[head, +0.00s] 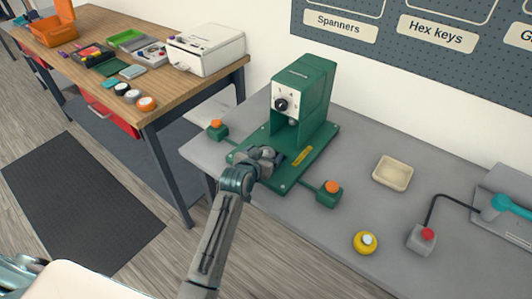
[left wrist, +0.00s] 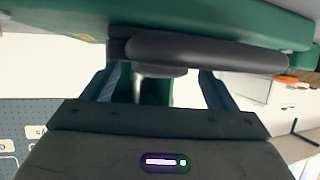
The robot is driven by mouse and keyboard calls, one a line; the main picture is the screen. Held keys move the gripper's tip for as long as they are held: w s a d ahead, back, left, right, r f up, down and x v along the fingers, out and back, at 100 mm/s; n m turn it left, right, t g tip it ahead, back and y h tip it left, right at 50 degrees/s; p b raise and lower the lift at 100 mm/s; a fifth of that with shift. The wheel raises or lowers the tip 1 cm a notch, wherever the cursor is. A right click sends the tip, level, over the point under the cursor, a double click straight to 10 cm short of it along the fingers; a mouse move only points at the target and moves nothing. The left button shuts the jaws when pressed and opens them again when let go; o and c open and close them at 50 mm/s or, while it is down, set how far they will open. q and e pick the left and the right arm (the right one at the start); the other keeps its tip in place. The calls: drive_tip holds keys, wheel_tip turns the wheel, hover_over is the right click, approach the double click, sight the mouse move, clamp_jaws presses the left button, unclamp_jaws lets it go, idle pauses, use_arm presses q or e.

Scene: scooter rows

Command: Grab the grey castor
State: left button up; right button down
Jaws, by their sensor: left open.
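My left gripper (head: 262,160) is at the front of the green press, low over its base plate, with its jaws open. A small grey piece, which looks like the grey castor (head: 268,152), shows between the jaws; the gripper hides most of it. In the left wrist view a dark grey rounded disc, likely the same castor (left wrist: 215,50), lies across the finger ends. The fingers (left wrist: 158,85) stand apart, and a pale stem shows between them. I cannot tell whether they touch it. My right gripper is not in view.
The green press (head: 316,95) has two orange-topped buttons (head: 333,187) beside it. A cream tray (head: 393,173), a yellow castor (head: 365,243) and a red-button box (head: 423,238) are at the right. A wooden bench (head: 160,105) with a printer (head: 206,48) stands at the left.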

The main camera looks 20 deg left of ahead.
use_arm(q)
drive_tip(key=shift+w+f, duration=0.15)
drive_tip(key=shift+w, duration=0.1)
drive_tip(key=c, duration=1.2)
drive_tip(key=shift+r, duration=0.2)
